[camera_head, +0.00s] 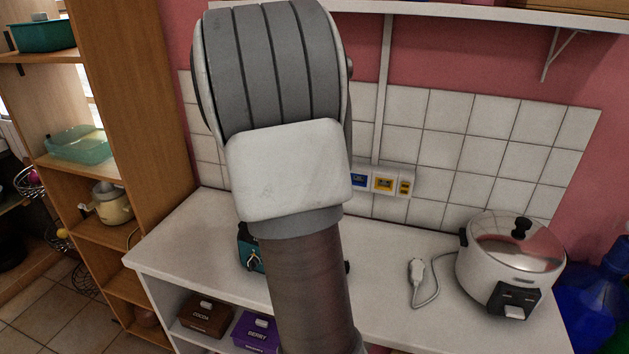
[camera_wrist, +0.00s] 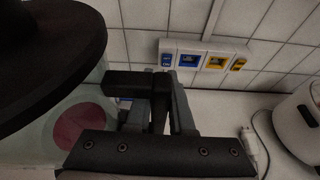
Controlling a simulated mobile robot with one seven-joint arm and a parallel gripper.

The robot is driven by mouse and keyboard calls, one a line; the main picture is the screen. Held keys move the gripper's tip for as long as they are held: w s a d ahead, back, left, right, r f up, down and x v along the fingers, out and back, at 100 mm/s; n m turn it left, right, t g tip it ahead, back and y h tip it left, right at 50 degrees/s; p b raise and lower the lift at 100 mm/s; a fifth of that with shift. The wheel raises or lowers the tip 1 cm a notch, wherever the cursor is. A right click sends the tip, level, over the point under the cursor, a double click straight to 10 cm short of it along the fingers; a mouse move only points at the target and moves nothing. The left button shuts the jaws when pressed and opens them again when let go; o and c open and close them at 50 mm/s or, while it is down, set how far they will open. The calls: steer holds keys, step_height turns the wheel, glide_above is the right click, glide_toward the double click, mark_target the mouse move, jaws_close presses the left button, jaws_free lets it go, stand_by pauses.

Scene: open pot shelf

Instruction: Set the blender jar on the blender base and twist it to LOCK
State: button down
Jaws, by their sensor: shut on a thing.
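The blender jar (camera_wrist: 88,132) fills the left of the wrist view, with a pale translucent wall, a dark red disc and a wide black lid (camera_wrist: 45,50). My gripper (camera_wrist: 160,105) is shut on the jar's black handle (camera_wrist: 122,80), to the right of the jar. In the head view a teal and black appliance (camera_head: 250,253), seemingly the blender base, stands on the counter and is mostly hidden behind my arm. The jar and gripper are hidden there too. I cannot tell whether the jar touches the base or how it is turned.
A rice cooker (camera_head: 510,262) stands at the right of the white counter (camera_head: 395,285), with its plug and cord (camera_head: 420,275) beside it. Wall sockets (camera_head: 385,181) are behind. Cocoa (camera_head: 205,316) and berry (camera_head: 256,332) boxes sit below. A wooden shelf (camera_head: 130,90) stands at left.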

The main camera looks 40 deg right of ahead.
steer(key=shift+r, duration=0.15)
steer(key=c, duration=0.7)
jaws_free()
steer(key=s+a+r+m+g+y+p, duration=0.1)
steer(key=s+a+r+m+g+y, duration=0.1)
steer(key=s+a+m, duration=0.75)
steer(key=s+a+r+m+g+y+p, duration=0.1)
steer(key=s+a+r+m+y, duration=0.2)
steer(key=s+a, duration=0.65)
steer(key=a+r+m+t+y, duration=0.2)
steer(key=a+m+y, duration=0.5)
steer(key=a, duration=1.1)
steer(key=m, duration=0.3)
steer(key=shift+w, duration=0.4)
